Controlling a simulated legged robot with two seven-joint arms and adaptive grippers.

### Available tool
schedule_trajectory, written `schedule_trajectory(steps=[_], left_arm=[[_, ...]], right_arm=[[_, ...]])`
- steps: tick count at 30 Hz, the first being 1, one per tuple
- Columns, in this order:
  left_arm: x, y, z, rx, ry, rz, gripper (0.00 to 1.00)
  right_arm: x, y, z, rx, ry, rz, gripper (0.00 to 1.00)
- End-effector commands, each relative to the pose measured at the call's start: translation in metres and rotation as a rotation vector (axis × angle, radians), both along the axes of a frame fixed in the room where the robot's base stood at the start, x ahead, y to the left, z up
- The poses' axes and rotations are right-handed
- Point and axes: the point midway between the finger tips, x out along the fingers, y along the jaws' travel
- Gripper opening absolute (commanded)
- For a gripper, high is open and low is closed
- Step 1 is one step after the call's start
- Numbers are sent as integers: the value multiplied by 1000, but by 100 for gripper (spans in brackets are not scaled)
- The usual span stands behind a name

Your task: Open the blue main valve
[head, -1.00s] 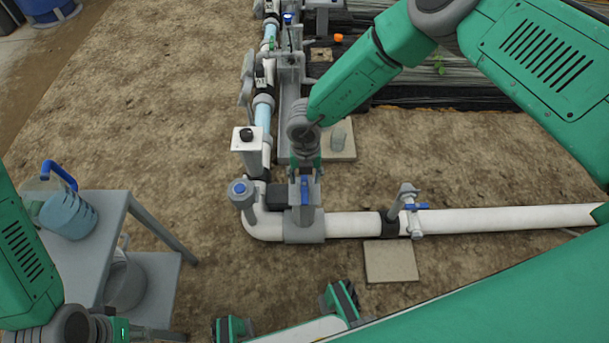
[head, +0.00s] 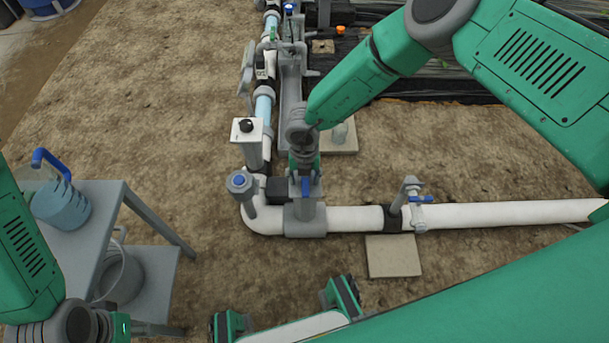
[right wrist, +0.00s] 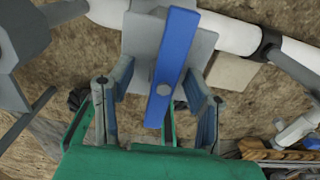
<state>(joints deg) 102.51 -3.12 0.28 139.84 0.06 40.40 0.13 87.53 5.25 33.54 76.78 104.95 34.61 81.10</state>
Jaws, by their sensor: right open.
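The main valve's blue lever (head: 305,187) sits on a grey valve body (head: 305,222) in the white pipe, near the elbow. In the right wrist view the blue lever (right wrist: 172,65) runs lengthwise between the fingers. My right gripper (head: 304,177) is over the lever from above, open, a finger on each side. In the right wrist view the gripper (right wrist: 158,88) shows gaps between both fingers and the lever. The gripper hides part of the lever in the head view. My left gripper (head: 112,324) is at the bottom left, mostly cut off; its jaws cannot be made out.
A smaller blue-handled valve (head: 420,199) is on the pipe to the right. A blue-capped fitting (head: 240,183) and a white post with a black knob (head: 247,130) stand close left. A grey cart (head: 115,210) holds a blue jug (head: 62,205). A paving slab (head: 393,256) lies below the pipe.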

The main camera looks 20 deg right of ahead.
Motion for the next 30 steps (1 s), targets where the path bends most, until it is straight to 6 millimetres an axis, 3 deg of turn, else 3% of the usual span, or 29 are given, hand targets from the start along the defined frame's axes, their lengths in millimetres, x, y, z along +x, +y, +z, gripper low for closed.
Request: schedule_trajectory(steps=[2,6,14,30], left_arm=[[0,0,0,0,0,0,40],[0,0,0,0,0,0,40],[0,0,0,0,0,0,40],[0,0,0,0,0,0,40]], right_arm=[[0,0,1,0,0,0,45],[0,0,1,1,0,0,0],[1,3,1,8,-4,68,0],[1,6,2,10,-11,942,0]])
